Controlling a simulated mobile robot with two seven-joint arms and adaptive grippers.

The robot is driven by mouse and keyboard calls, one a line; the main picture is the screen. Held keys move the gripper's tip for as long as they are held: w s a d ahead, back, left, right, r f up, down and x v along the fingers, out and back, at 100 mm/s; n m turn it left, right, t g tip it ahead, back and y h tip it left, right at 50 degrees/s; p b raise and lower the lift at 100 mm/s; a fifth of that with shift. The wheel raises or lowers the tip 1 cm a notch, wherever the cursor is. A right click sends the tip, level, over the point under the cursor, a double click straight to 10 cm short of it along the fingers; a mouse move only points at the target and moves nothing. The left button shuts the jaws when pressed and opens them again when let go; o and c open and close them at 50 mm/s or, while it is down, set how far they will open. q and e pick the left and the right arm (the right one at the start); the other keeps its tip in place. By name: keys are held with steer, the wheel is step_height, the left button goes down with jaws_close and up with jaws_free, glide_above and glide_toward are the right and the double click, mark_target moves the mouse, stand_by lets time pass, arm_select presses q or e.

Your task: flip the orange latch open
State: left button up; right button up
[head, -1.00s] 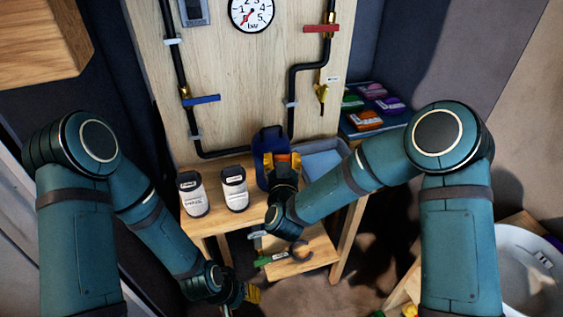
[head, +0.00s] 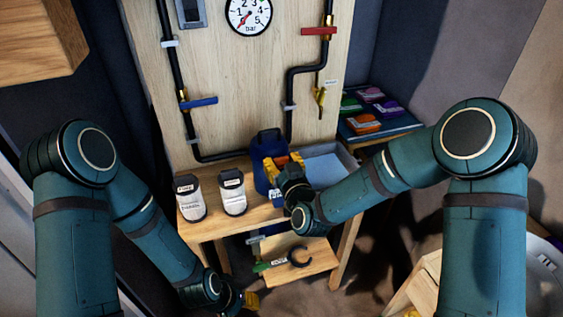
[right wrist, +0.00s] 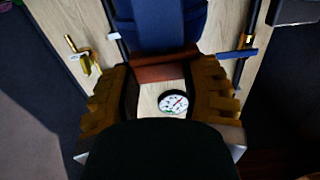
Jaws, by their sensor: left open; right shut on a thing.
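A blue jug (head: 266,146) stands on the wooden bench at the foot of the pipe board. My right gripper (head: 284,166) is against its right side, its yellow fingers partly hiding the jug. In the right wrist view, a red-brown bar (right wrist: 162,72) spans between the fingertips in front of blue parts (right wrist: 165,25). It looks like the orange latch in shade; its exact position is unclear. The right gripper is shut on it. My left gripper (head: 244,299) hangs low and empty in front of the bench, open, partly hidden by its wrist.
Two white canisters (head: 232,191) stand left of the jug. A grey-blue bin (head: 325,168) is at its right. Blue (head: 198,103) and red (head: 319,31) valve levers and a gauge are on the board behind. A green-handled tool (head: 270,264) lies on the lower shelf.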

steer(key=o, duration=1.2)
steer(key=shift+s, duration=0.1)
steer(key=v, duration=1.1)
steer(key=shift+s+d, duration=0.15)
steer(key=shift+s, duration=0.2)
steer(key=s+d+f+m+g+h, duration=0.15)
steer(key=f+g, duration=0.25)
steer(key=f, duration=0.4)
steer(key=s+d+f+m+g, duration=0.1)
steer(key=s+f+g, duration=0.15)
steer(key=f, duration=0.55)
steer(key=s+d+f+m+g, duration=0.3)
steer(key=s+f+g, duration=0.5)
steer(key=s+f, duration=0.2)
steer(key=shift+s+d+f+g, duration=0.25)
steer(key=shift+s+g, duration=0.1)
steer(key=shift+s, duration=0.1)
